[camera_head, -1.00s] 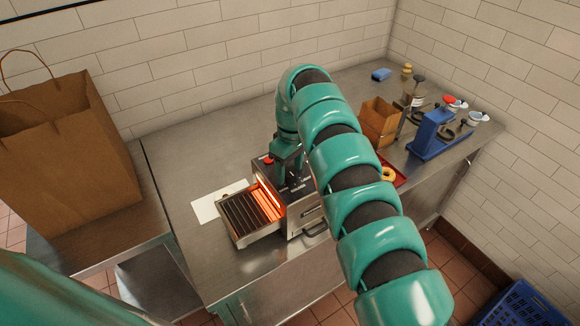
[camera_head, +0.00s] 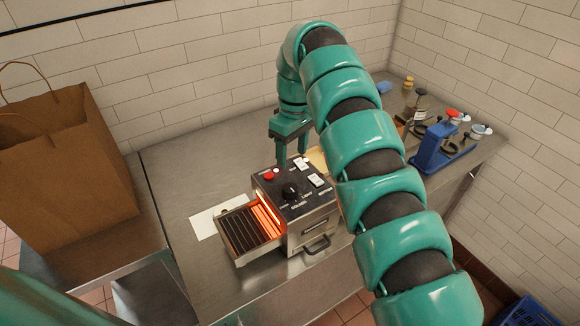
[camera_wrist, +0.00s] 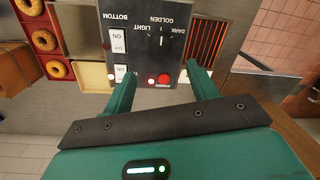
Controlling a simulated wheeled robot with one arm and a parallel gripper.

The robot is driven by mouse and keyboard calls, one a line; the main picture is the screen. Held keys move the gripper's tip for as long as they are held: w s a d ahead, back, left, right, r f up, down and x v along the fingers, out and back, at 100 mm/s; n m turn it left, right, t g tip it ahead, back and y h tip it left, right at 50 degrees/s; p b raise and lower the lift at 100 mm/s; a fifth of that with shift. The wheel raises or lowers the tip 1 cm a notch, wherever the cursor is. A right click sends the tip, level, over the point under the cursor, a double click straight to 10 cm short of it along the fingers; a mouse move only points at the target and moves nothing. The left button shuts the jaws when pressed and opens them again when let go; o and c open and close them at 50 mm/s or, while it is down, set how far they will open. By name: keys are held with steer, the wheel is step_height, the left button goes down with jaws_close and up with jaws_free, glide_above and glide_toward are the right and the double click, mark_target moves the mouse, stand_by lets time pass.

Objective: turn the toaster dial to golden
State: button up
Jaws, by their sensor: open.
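The toaster (camera_head: 312,222) is a steel box with a dark top panel and a glowing orange opening beside a slatted tray. Its black dial (camera_head: 290,191) stands on the panel; it also shows in the wrist view (camera_wrist: 162,40), upside down, with DARK, GOLDEN and LIGHT lettered around it. A pale pointer line shows on the dial, but its exact setting is hard to read. My gripper (camera_head: 293,158) is open and empty above the panel's back edge, apart from the dial.
White rocker switches (camera_head: 317,181) sit beside the dial. A white sheet (camera_head: 205,224) lies left of the toaster, and a paper bag (camera_head: 65,165) stands far left. Bagels (camera_wrist: 57,70) lie in a red tray. A blue stand (camera_head: 435,148) is at right. The counter's back left is clear.

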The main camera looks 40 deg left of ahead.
step_height(320, 180, up, 7)
steer(key=p, duration=0.4)
steer(key=shift+w+p, duration=0.2)
steer(key=shift+p, duration=0.1)
